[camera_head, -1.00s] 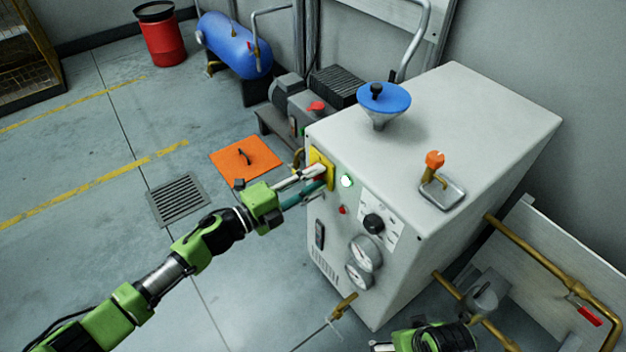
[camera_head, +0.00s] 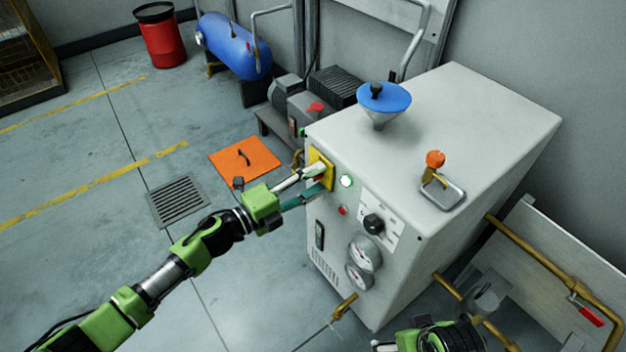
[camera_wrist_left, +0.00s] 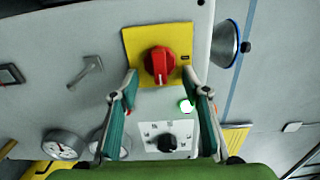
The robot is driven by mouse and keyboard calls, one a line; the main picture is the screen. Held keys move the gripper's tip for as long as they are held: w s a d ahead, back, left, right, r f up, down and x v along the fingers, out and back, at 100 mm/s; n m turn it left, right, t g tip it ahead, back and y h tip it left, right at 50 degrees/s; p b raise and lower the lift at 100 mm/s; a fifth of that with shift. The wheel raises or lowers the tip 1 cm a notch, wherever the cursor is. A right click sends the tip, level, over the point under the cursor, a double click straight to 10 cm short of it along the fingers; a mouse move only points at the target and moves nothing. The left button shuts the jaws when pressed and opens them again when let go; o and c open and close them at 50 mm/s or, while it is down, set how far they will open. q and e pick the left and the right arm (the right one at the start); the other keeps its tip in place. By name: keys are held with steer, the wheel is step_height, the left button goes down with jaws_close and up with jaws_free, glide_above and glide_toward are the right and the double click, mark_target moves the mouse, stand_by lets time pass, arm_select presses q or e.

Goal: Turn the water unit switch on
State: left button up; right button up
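The water unit (camera_head: 490,120) is a pale grey cabinet. A red rotary switch (camera_wrist_left: 159,65) sits on a yellow plate (camera_head: 325,172) at the upper left of its front. The left wrist view shows the switch's pale marker line running along its handle. My left gripper (camera_head: 322,178) is at the plate, its two fingers (camera_wrist_left: 161,75) apart with the switch between their tips. I see gaps beside the switch, so the fingers are not closed on it. My right gripper (camera_head: 425,340) is partly in view at the bottom edge; its fingers are mostly hidden.
A lit green lamp (camera_head: 347,181), a black knob (camera_head: 374,223) and gauges (camera_head: 366,253) are on the same front panel. A blue funnel (camera_head: 384,98) and an orange-handled valve (camera_head: 435,160) stand on top. Brass pipes (camera_head: 530,250) run at the right.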

arm_select(q)
steer(key=shift+a, duration=0.1)
steer(key=v, duration=1.2)
